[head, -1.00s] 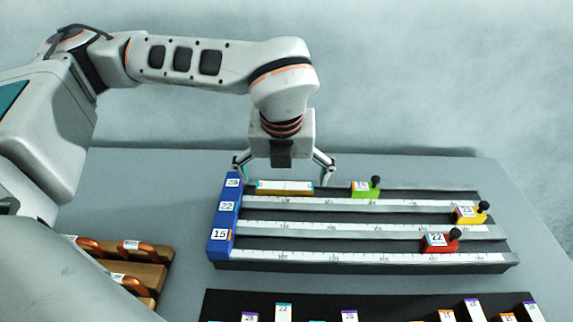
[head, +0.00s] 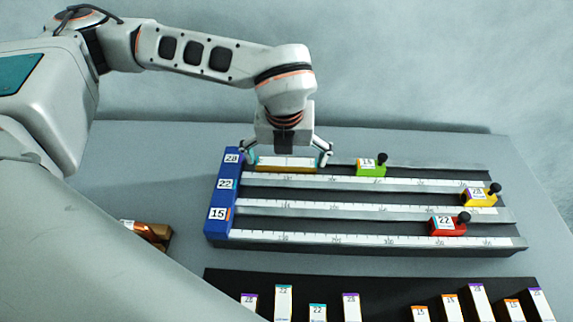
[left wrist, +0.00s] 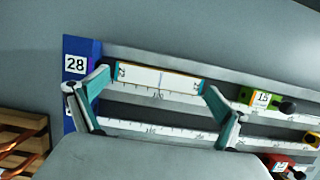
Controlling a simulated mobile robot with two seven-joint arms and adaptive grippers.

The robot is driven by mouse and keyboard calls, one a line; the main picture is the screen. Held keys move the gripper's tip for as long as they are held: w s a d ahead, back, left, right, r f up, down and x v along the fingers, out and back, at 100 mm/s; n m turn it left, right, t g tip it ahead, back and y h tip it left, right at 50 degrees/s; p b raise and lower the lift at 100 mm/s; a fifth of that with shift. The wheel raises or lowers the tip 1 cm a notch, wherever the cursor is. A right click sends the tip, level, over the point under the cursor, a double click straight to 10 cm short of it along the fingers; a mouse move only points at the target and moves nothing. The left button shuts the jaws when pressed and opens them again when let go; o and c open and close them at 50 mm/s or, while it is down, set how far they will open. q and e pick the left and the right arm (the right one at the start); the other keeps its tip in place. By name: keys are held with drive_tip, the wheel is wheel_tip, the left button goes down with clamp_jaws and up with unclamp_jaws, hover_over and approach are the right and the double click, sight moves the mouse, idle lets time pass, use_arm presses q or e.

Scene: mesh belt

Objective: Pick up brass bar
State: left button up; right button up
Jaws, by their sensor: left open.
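The brass bar (head: 286,169) is a short golden bar with a white marked top. It lies along the back rail of the measuring board, near the blue end block (head: 222,197). It also shows in the left wrist view (left wrist: 158,79), between the fingers. My left gripper (head: 287,158) is over the bar, pointing down, with one finger near each end. It is open, and in the left wrist view (left wrist: 158,95) gaps show between the fingers and the bar. I cannot tell how far the fingertips are above the rail. My right gripper is not in view.
A green slider (head: 370,170) with a black knob sits right of the bar on the back rail. Yellow (head: 480,196) and red (head: 447,226) sliders sit on the nearer rails. A black strip (head: 380,290) with several labelled blocks lies in front. A wooden rack (left wrist: 22,135) is at left.

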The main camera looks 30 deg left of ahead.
sight(286, 163)
use_arm(q)
drive_tip(key=shift+w+f, duration=0.1)
drive_tip(key=shift+f, duration=0.2)
drive_tip(key=shift+r, duration=0.1)
drive_tip(key=c, duration=1.2)
drive_tip(key=shift+r, duration=0.1)
drive_tip(key=shift+c, duration=0.2)
wheel_tip(286, 163, up, 20)
drive_tip(key=p, duration=0.1)
drive_tip(key=shift+p, duration=0.3)
